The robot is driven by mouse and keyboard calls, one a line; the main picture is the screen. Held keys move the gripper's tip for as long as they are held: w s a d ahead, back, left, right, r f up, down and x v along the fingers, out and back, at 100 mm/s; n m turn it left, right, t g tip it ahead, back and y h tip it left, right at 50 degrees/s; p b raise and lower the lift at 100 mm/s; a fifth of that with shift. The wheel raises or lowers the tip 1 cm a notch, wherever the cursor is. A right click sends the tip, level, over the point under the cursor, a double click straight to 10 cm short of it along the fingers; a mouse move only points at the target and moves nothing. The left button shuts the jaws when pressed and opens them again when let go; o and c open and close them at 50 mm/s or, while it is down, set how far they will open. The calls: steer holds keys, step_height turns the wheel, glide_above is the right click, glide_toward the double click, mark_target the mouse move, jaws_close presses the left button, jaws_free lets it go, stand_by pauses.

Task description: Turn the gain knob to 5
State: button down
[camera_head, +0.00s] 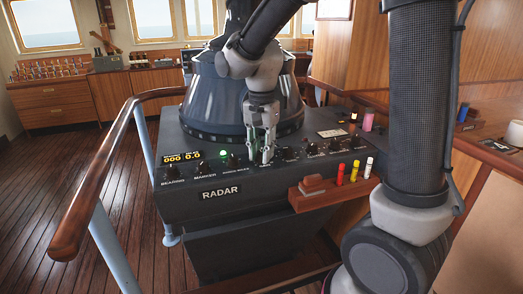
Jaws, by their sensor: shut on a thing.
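The black radar panel (225,215) slopes toward me, with a row of black knobs along it. My gripper (262,157) points down at the middle of the row, its fingertips closed around a knob there. The fingers hide most of that knob, its label and its pointer setting, so I cannot read whether it is the gain knob. Left of it are the bearing knob (172,171), the marker knob (204,166) and a third knob (232,161). To its right are several more knobs, the nearest close to my gripper (288,154); their labels are too small to read.
A green lamp (223,153) glows on the panel beside yellow number displays (182,156). A wooden rack (335,188) with red, yellow and white markers sticks out at the front right. A wooden handrail (105,165) curves along the left. The dark radar housing (215,100) stands behind.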

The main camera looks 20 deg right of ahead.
stand_by(0.4)
steer(key=c, duration=1.2)
jaws_free()
steer(key=shift+o, duration=0.2)
step_height(320, 180, up, 12)
